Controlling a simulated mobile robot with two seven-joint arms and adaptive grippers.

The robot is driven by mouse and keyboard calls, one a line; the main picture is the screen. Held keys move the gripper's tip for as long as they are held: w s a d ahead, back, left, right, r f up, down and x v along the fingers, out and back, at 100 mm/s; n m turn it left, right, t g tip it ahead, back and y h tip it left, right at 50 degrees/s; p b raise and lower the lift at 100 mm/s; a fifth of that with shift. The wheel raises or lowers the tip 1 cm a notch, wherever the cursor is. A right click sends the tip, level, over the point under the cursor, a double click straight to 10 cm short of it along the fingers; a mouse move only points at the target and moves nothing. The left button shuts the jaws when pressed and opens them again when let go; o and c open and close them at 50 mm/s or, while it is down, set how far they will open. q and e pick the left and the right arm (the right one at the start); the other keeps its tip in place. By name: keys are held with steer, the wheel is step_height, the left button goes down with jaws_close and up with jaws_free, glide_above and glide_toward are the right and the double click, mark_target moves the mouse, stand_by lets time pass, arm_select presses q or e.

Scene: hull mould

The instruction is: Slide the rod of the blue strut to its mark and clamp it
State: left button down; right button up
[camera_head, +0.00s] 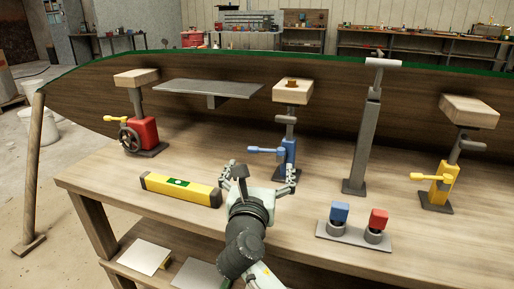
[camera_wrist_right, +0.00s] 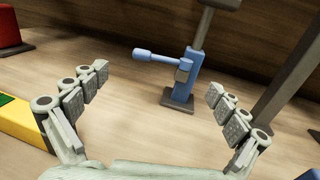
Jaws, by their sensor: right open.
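The blue strut (camera_head: 288,155) stands upright on the bench in the middle of the head view. Its grey rod (camera_head: 290,128) rises from the blue body and carries a wooden pad (camera_head: 294,92) with a small brown piece on top. Its blue clamp lever (camera_head: 264,150) points left. The right wrist view shows the strut body (camera_wrist_right: 190,80), the lever (camera_wrist_right: 155,55) and part of the rod (camera_wrist_right: 204,28). My right gripper (camera_head: 265,172) is open and empty, in front of the strut, with the strut beyond its spread fingers (camera_wrist_right: 158,92). I cannot make out the rod's mark. My left gripper is not in view.
A yellow level (camera_head: 180,188) lies left of my right gripper. A red jack (camera_head: 142,132), a tall grey post (camera_head: 363,145) and a yellow strut (camera_head: 440,185) stand along the hull. A holder (camera_head: 345,232) with blue and red knobs is at right front.

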mark_target(264, 151)
steer(key=w, duration=0.5)
steer(key=w+d, duration=0.1)
steer(key=w, duration=0.1)
steer(key=shift+w, duration=0.2)
steer(key=c, duration=1.6)
steer(key=shift+r, duration=0.1)
